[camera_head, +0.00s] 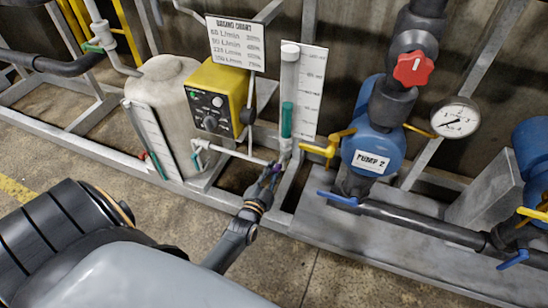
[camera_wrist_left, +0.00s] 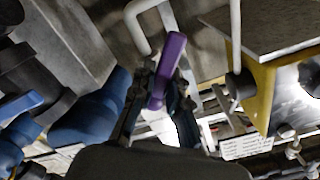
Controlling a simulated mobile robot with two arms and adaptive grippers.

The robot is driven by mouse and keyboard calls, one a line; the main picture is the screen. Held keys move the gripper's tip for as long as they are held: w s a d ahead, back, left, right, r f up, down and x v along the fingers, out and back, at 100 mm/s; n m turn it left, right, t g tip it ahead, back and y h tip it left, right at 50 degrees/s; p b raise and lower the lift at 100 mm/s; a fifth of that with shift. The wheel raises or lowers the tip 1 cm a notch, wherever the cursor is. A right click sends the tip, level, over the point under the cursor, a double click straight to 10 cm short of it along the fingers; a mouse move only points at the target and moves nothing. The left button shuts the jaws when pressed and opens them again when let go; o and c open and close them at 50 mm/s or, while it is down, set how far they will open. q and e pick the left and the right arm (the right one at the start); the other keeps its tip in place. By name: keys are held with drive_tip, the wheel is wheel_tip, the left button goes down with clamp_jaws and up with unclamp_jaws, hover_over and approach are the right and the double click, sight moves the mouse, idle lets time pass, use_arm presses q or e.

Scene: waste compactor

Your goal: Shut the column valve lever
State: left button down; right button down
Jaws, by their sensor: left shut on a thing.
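The column (camera_head: 289,85) is an upright clear tube with green liquid low in it, in front of a white scale board. My left gripper (camera_head: 268,178) is at the foot of this column, its fingers closed around a small purple lever (camera_head: 277,169). In the left wrist view the purple lever (camera_wrist_left: 172,55) sits between the two fingers of the left gripper (camera_wrist_left: 160,88), with its far end sticking out past them. The valve body behind the lever is mostly hidden by the fingers. My right gripper is in neither view.
A yellow control box (camera_head: 214,95) and a beige tank (camera_head: 166,90) stand left of the column. A blue pump (camera_head: 373,140) labelled PUMP 2, a yellow lever (camera_head: 318,149) and a blue lever (camera_head: 338,199) are close on the right. A grey frame rail runs along the front.

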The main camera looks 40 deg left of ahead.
use_arm(q)
drive_tip(key=m, duration=0.2)
drive_tip(key=m+p, duration=0.1)
drive_tip(key=r+m+p, duration=0.1)
drive_tip(key=m, duration=0.1)
drive_tip(key=shift+s+a+m, duration=0.15)
drive_tip(key=shift+a+m, duration=0.15)
drive_tip(key=shift+r+m, duration=0.15)
drive_tip(key=shift+m, duration=0.95)
drive_tip(key=shift+a+r+m, duration=0.1)
drive_tip(key=shift+r+m, duration=0.1)
drive_tip(key=shift+m, duration=0.8)
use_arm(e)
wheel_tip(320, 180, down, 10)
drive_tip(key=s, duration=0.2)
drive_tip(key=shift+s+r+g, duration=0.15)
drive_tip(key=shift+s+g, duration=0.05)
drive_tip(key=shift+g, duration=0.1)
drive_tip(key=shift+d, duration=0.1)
use_arm(q)
drive_tip(key=c, duration=1.3)
unclamp_jaws()
drive_tip(key=shift+r, duration=0.1)
drive_tip(key=shift+s, duration=0.1)
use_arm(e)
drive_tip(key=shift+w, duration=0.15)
use_arm(q)
drive_tip(key=v, duration=0.7)
drive_tip(key=shift+s, duration=0.15)
